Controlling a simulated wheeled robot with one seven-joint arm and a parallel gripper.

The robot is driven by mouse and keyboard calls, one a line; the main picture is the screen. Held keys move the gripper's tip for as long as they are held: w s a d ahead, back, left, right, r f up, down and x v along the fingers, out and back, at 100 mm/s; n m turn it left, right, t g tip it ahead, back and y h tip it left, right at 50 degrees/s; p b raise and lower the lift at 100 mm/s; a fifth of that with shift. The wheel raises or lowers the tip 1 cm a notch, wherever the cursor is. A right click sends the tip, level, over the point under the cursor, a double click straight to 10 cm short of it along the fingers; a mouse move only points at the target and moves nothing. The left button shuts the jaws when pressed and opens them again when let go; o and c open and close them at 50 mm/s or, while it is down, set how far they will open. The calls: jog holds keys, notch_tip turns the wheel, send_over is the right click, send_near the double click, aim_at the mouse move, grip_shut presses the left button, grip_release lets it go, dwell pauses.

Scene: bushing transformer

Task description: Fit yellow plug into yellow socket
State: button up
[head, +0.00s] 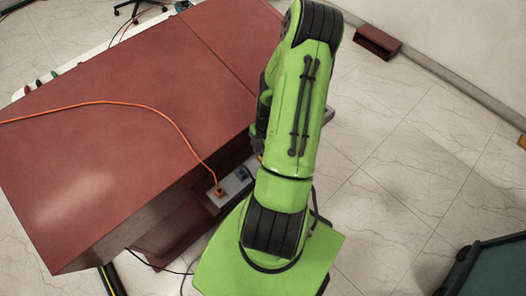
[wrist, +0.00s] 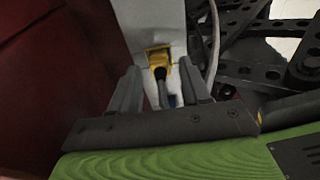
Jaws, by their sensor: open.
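In the wrist view, the two grey fingers of my gripper (wrist: 160,84) stand apart, one on each side of a dark cable end. Directly ahead is a yellow part (wrist: 158,56) on a pale grey panel, with a squarish yellow rim and a dark opening. A yellow piece with a black round end (wrist: 160,72), likely the yellow plug, sits close in front of or in this rim. I cannot tell whether it is seated. A dark cable runs back from it between the fingers. The fingers do not visibly clamp it. In the head view my arm hides the gripper and the yellow parts.
In the head view, an orange plug (head: 219,191) on an orange cable sits in a grey socket panel (head: 231,187) at the side of a dark red cabinet (head: 110,130). In the wrist view, a red wall (wrist: 60,60) is left and black perforated metalwork (wrist: 265,50) is right.

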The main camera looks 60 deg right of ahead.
jog(key=w+a+r+m+h+p, duration=0.1)
jog(key=w+r+m, duration=0.1)
jog(key=r, duration=0.8)
jog(key=w+a+r+m+h+p, duration=0.1)
jog(key=w+a+r, duration=0.1)
jog(key=r, duration=0.7)
jog(key=w+a+r+m+t+h, duration=0.15)
jog(key=a+r+m, duration=0.25)
jog(key=a+r, duration=0.4)
jog(key=s+a+r+m+t+y, duration=0.1)
jog(key=s+a+r+m+t, duration=0.1)
jog(key=a, duration=0.4)
jog(key=s+a+r+m+t+y, duration=0.1)
jog(key=s+a+r+m+t, duration=0.1)
jog(key=s+a+r+m, duration=0.3)
jog(key=shift+a+r+m, duration=0.45)
jog(key=shift+r+m, duration=0.05)
jog(key=shift+m, duration=0.2)
jog(key=shift+s, duration=0.1)
